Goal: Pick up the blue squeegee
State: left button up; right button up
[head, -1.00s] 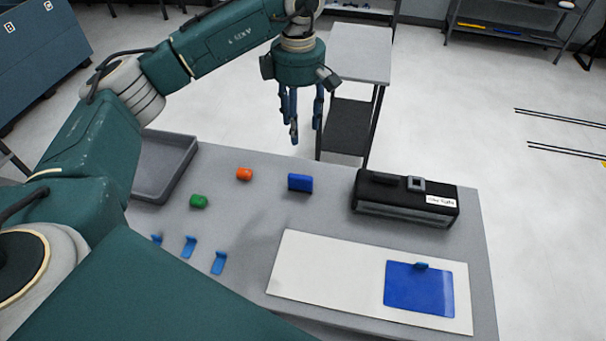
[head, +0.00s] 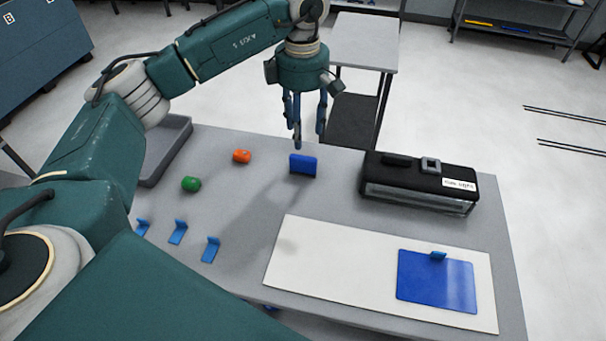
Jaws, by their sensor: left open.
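The blue squeegee (head: 303,166), a small blue block, stands near the far edge of the grey table (head: 235,225), left of the black case. My left gripper (head: 308,140) comes down from above with its fingers pointing down. It is open and empty, and its fingertips show just above the squeegee in the picture. I cannot tell the exact height gap. My right gripper is out of view.
An orange piece (head: 242,156) and a green piece (head: 191,184) lie left of the squeegee. Several blue clips (head: 211,249) are nearer. A black case (head: 418,183), white board (head: 340,262) with blue sheet (head: 425,281), and grey tray (head: 180,140) share the table.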

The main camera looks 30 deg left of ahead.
aim_at(304, 162)
pick_arm(q)
notch_tip(304, 162, down, 6)
jog(key=shift+f+p, duration=0.1)
jog(key=shift+p, duration=0.65)
jog(key=f, duration=0.1)
jog(key=f+p, duration=0.2)
jog(key=f, duration=0.1)
jog(key=shift+s+d+f, duration=0.1)
jog(key=shift+d, duration=0.15)
jog(key=shift+f, duration=0.55)
grip_shut()
